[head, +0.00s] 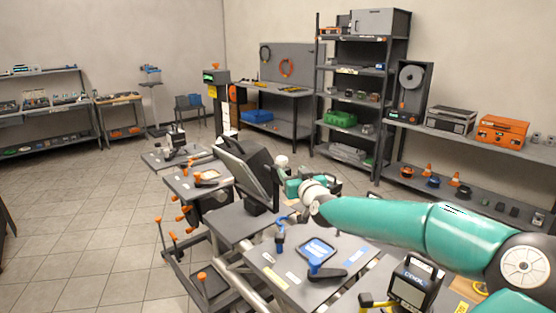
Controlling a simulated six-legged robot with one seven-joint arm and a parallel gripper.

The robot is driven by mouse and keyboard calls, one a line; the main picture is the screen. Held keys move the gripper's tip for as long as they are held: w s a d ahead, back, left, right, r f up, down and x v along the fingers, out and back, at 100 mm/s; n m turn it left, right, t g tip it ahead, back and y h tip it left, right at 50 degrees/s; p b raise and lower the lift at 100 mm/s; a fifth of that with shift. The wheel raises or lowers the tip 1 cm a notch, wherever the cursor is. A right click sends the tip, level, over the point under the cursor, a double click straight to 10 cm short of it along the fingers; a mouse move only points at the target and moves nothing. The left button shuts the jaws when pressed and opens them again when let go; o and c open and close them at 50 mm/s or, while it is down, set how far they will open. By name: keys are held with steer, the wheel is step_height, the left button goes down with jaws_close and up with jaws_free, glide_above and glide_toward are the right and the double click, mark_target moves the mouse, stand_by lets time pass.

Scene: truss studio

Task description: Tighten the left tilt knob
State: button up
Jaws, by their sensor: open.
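A dark tilted panel (246,178) stands at the middle of the picture on a grey bench frame. Several orange knobs (179,199) sit along the left side of the frame, but I cannot tell which one is the left tilt knob. My teal arm reaches in from the right. Its end, with my gripper (282,161), is just right of the panel's upper edge. The fingers are small and partly hidden by my own wrist, and I see nothing held. I cannot tell whether they touch the panel.
The near plate (268,281) holds an upright blue-handled part (280,237), a blue-framed pad (317,250) and a blue knob with a black lever (327,271). A black-and-yellow meter (410,287) stands at lower right. Shelving (357,70) stands behind. The tiled floor (85,220) at left is clear.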

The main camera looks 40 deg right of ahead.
mark_target(280, 158)
steer(key=x, duration=1.2)
steer(key=shift+w, duration=0.1)
steer(key=c, duration=1)
